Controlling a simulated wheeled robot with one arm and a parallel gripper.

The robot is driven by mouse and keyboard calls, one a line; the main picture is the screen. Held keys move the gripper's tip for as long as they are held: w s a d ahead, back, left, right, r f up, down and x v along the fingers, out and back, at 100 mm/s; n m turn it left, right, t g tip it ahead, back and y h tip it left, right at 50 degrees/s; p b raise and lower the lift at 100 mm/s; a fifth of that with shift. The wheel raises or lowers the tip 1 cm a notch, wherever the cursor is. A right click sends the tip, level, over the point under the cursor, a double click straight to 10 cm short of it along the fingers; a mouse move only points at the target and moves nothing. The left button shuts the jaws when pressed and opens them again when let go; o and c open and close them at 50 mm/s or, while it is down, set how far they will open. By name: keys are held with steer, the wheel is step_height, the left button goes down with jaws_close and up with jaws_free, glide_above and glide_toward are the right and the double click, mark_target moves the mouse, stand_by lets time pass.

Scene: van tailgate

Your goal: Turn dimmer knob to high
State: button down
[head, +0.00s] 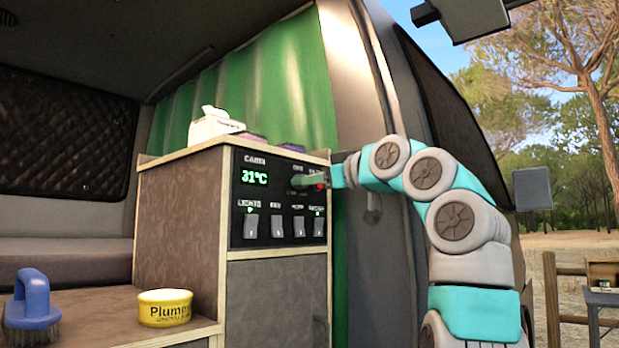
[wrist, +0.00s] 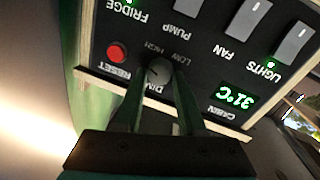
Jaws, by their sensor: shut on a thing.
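The dimmer knob (wrist: 157,71) is a small dark round knob with a pale mark, seen upside down in the wrist view. LOW and HIGH labels stand by it, but the mark's exact setting is hard to read. My gripper (wrist: 157,78) is shut on the knob, with one green finger on each side. In the head view, my gripper (head: 312,183) reaches the upper right of the black control panel (head: 268,236). There the fingers largely hide the knob.
A red reset button (wrist: 117,52) sits close beside one finger. Rocker switches (head: 277,226) line the panel below the 31°C display (head: 255,177). A yellow tin (head: 165,307) and a blue brush (head: 32,305) stand lower left.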

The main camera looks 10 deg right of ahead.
steer(key=shift+d+f+n, duration=0.1)
steer(key=shift+f+n, duration=0.1)
steer(key=shift+n, duration=0.1)
steer(key=c, duration=0.5)
jaws_free()
steer(key=b+v, duration=0.1)
steer(key=v, duration=0.6)
steer(key=shift+s+b, duration=0.3)
steer(key=shift+s, duration=0.05)
steer(key=shift+d, duration=0.2)
